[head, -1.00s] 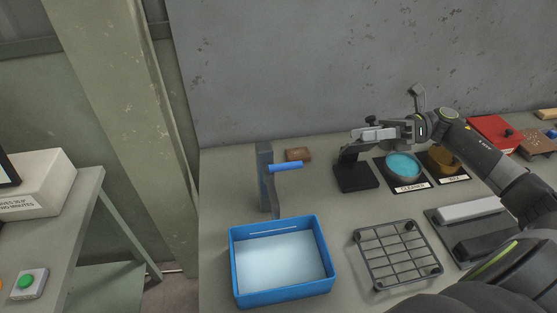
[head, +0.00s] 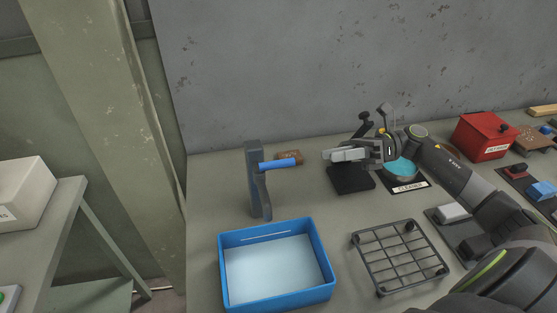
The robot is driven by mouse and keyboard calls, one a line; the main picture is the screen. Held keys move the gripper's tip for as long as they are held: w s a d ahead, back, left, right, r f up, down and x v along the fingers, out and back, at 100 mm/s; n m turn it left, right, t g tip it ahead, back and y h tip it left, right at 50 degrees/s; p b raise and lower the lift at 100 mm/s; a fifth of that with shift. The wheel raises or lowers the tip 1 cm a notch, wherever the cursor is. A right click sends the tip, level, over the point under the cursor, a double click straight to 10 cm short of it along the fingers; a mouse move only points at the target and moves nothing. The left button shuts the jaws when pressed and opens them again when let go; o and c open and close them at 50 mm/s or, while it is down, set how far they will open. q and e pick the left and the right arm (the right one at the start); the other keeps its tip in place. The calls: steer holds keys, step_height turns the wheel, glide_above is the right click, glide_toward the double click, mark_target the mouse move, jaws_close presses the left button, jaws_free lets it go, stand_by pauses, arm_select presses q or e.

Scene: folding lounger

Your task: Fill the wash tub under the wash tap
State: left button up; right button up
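The wash tub (head: 325,250) is a blue rectangular box on the bench, below the tap in the head view. Its inside is pale blue-white, with a light line on the back wall; I cannot tell water from bare floor. The wash tap (head: 254,180) is a dark blue-grey post behind the tub, with a bright blue lever (head: 278,164) pointing right. My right gripper (head: 340,154) is just right of the lever's end, apart from it, with its pale fingers pointing left. I cannot tell whether they are parted. My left gripper is not in view.
A black wire rack (head: 400,256) lies right of the tub. A black stand (head: 350,181) is below my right gripper, with a teal cleaner bowl (head: 403,168) beside it. A small brown block (head: 289,156) lies behind the lever. A red box (head: 484,137) stands farther right.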

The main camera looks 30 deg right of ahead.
mark_target(278, 161)
steer(key=p+x, duration=0.4)
steer(key=x, duration=0.9)
steer(key=shift+a+p, duration=0.15)
steer(key=shift+p, duration=0.15)
jaws_close()
